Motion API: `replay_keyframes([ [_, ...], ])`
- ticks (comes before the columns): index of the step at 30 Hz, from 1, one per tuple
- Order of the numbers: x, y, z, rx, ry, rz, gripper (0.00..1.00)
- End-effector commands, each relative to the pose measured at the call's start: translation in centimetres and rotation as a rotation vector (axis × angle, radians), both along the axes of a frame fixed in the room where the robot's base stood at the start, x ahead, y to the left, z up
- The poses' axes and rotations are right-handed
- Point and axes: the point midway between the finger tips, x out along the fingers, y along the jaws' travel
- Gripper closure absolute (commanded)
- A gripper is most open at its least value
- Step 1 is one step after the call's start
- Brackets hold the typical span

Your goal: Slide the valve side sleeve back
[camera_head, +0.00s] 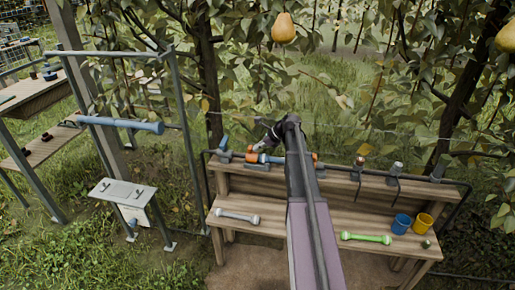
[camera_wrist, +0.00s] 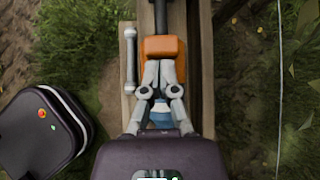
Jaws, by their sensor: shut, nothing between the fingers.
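A pipe (camera_head: 231,155) runs along the top of the wooden bench in the head view, with orange and blue fittings on it. An orange sleeve (camera_head: 252,157) sits on the pipe, with a blue part (camera_head: 264,158) to its right. In the wrist view the orange sleeve (camera_wrist: 163,46) lies at the fingertips and a blue part (camera_wrist: 161,115) shows below, between the finger linkages. My gripper (camera_wrist: 164,66) is shut and empty, its fingertips over the lower part of the orange. I cannot tell whether they touch it. My arm hides part of the pipe in the head view.
A grey bar (camera_head: 237,217), a green bar (camera_head: 365,238), a blue cup (camera_head: 401,223) and a yellow cup (camera_head: 423,222) are on the lower bench (camera_head: 325,222). A rack with a blue tube (camera_head: 125,124) stands left. A pear (camera_head: 285,27) hangs above.

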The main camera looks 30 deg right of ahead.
Motion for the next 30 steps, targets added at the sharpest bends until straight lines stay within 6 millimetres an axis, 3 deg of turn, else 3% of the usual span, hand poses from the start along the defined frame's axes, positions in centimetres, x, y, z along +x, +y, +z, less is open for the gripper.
replay_keyframes([
  [8, -1.6, -2.6, 0.0, -0.004, 0.001, -0.001, 1.0],
  [30, -5.1, -7.0, 6.2, -0.006, 0.002, 0.002, 1.0],
])
